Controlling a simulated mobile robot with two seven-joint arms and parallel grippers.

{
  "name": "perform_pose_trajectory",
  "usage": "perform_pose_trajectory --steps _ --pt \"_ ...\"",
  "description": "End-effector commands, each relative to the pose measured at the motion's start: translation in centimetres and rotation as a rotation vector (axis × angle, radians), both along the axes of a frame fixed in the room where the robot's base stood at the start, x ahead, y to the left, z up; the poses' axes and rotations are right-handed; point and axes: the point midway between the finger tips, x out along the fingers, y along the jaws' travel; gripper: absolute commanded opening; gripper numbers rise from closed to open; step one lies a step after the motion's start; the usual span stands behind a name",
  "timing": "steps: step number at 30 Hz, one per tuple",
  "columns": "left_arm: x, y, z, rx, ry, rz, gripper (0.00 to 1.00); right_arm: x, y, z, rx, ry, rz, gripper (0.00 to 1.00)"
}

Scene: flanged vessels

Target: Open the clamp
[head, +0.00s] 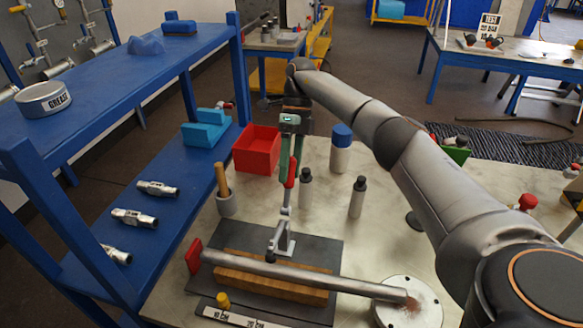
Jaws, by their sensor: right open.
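The clamp (284,243) is a grey metal toggle clamp on a dark plate, with an upright lever and a red handle grip (290,173). Its short arm, with a dark tip (270,257), reaches down to a long grey pipe (320,277); whether the tip presses on the pipe is hard to tell. My right gripper (291,158) points down from above, with its green fingers open around or beside the top of the red grip. I cannot tell whether they touch it. My left gripper is not in view.
The pipe lies over a wooden block (245,276) and ends at a round flange (408,312). Dark-capped bottles (357,198), a blue-capped bottle (341,155), a red bin (257,150) and a grey cup (227,204) stand nearby. A blue shelf (85,85) borders the left.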

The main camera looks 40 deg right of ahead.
Motion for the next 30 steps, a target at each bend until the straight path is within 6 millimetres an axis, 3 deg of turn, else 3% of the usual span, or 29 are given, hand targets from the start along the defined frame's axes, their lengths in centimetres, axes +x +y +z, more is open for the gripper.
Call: perform_pose_trajectory --steps 4,19,30 --pt "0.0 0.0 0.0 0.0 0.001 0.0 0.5 0.0 -0.1 2.7 -0.002 -0.005 0.0 0.61" --pt "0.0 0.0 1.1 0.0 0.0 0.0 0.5 -4.1 2.8 8.4 0.0 -0.006 0.003 0.61" --pt "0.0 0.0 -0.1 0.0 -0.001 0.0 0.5 -8.3 5.9 10.4 0.0 -0.003 0.003 0.61"
